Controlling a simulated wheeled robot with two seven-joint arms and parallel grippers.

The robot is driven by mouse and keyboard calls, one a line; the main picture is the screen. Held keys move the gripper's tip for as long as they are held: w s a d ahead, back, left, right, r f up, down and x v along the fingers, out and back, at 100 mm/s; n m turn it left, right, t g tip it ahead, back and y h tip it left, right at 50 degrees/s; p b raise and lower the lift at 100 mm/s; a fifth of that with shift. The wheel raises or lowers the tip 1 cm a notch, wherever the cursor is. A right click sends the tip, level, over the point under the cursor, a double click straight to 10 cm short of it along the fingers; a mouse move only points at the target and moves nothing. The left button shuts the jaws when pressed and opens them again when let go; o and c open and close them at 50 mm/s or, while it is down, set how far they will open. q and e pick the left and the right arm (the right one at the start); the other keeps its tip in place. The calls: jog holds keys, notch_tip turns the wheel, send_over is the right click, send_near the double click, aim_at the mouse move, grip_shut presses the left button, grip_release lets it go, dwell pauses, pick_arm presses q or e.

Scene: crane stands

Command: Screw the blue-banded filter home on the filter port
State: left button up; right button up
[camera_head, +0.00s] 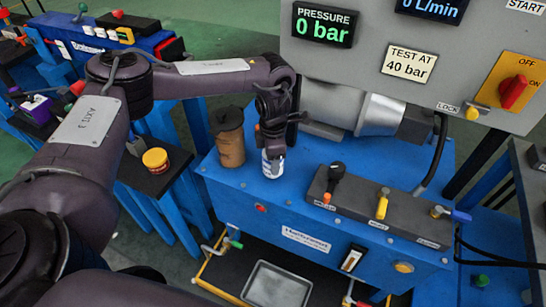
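The filter (272,166), a small white cylinder with blue on it, stands upright on the blue bench top near its front left part. My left gripper (272,146) comes down from above, right over the filter, and its fingers hide the filter's upper part. Whether the fingers press on it or stand around it does not show. The filter port is not visible; the filter's foot meets the bench top, and the seat under it is hidden. My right gripper is not in view.
A brown lidded cup (230,139) stands close left of the filter. A dark valve block (375,208) with black, yellow and blue levers lies to the right. A grey control panel (375,30) reading 0 bar rises behind. A metal tray (276,285) is below in front.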

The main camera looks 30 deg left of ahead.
pick_arm(q)
jog(key=m, duration=0.5)
jog(key=shift+a, duration=0.1)
